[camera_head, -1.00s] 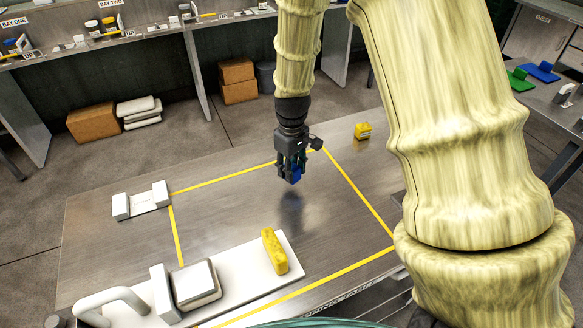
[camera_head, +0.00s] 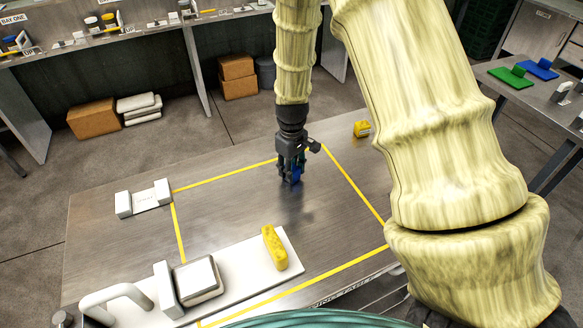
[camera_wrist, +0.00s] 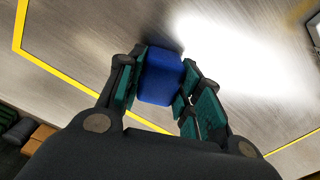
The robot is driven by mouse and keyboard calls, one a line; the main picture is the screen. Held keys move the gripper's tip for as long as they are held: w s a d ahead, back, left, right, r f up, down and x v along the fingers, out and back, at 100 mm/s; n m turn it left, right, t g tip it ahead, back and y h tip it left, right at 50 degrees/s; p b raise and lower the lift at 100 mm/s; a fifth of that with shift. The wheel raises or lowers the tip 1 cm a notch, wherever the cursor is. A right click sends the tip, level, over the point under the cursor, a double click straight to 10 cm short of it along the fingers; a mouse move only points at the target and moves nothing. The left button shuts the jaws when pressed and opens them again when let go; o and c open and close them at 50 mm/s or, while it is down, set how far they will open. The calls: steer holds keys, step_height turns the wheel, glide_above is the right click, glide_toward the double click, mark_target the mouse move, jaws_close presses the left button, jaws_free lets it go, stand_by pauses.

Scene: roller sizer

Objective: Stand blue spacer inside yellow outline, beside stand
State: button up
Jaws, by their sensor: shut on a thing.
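The blue spacer (camera_head: 296,174) is between the fingers of my gripper (camera_head: 290,178), low over the metal table inside the yellow outline (camera_head: 361,197), near its far side. In the wrist view the blue spacer (camera_wrist: 160,77) sits between the two green finger pads of my gripper (camera_wrist: 162,85), which is shut on it. I cannot tell whether its lower end touches the table. The stand, if it is the white base plate (camera_head: 235,279) with a yellow block (camera_head: 274,247) on it, lies at the near left, apart from the spacer.
A white cradle (camera_head: 145,199) sits at the table's left, outside the outline. A small yellow block (camera_head: 362,129) is at the far right, beyond the tape. A white handle (camera_head: 118,295) and a grey-white block (camera_head: 196,281) are near left. The middle of the outline is clear.

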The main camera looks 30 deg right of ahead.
steer(key=shift+f, duration=0.1)
steer(key=o, duration=1)
steer(key=shift+f, duration=0.1)
steer(key=shift+o, duration=0.2)
step_height(320, 180, up, 12)
steer(key=b, duration=0.2)
steer(key=shift+r, duration=0.2)
